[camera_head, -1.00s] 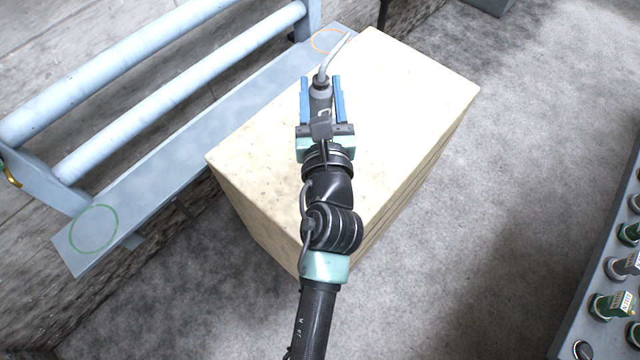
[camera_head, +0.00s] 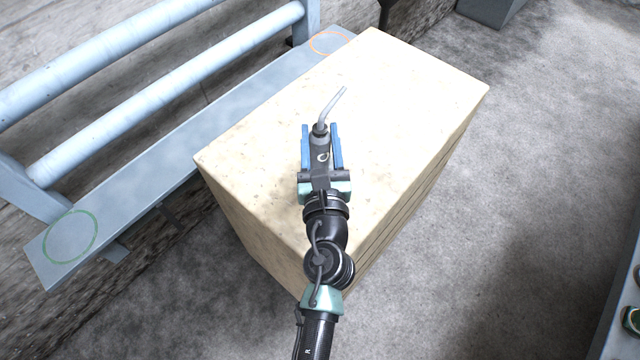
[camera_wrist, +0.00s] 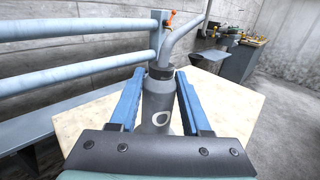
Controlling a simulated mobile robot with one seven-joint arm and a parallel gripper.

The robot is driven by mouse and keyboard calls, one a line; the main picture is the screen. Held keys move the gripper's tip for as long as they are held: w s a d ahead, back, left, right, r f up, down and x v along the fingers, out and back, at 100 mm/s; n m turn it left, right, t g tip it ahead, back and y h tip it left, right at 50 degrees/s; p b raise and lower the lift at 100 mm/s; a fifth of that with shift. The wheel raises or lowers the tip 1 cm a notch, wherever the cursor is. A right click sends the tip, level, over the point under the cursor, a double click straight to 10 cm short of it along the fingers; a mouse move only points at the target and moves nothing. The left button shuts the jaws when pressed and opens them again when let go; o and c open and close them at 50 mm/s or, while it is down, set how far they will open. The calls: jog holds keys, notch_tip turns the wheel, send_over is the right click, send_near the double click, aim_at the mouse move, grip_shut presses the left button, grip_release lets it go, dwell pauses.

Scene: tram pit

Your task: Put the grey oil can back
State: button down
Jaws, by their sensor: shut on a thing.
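The grey oil can (camera_head: 320,152) has a dark cap and a long bent pale spout. My gripper (camera_head: 321,146) is shut on its body, with one blue finger on each side, above the wooden block's top. In the wrist view the can (camera_wrist: 158,105) stands between the blue fingers, with a ring mark on its front. Whether its base touches the block is hidden. A grey shelf (camera_head: 180,160) runs along the wall at left. It bears a green ring (camera_head: 70,236) at its near end and an orange ring (camera_head: 329,42) at its far end, both empty.
The large pale wooden block (camera_head: 400,110) stands beside the shelf. Light-blue rails (camera_head: 170,90) run above the shelf. A bench with cans (camera_head: 630,318) edges in at lower right. Open concrete floor (camera_head: 530,160) lies to the right.

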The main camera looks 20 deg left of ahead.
notch_tip(320, 180, down, 12)
jog(key=b, duration=0.8)
jog(key=shift+r, duration=0.1)
jog(key=shift+f+b, duration=0.3)
jog(key=shift+b, duration=0.1)
jog(key=shift+c, duration=1.8)
grip_release()
jog(key=b+v, duration=0.2)
jog(key=v, duration=1.1)
jog(key=shift+a+r, duration=0.2)
jog(key=shift+r, duration=0.25)
jog(key=shift+s, duration=0.1)
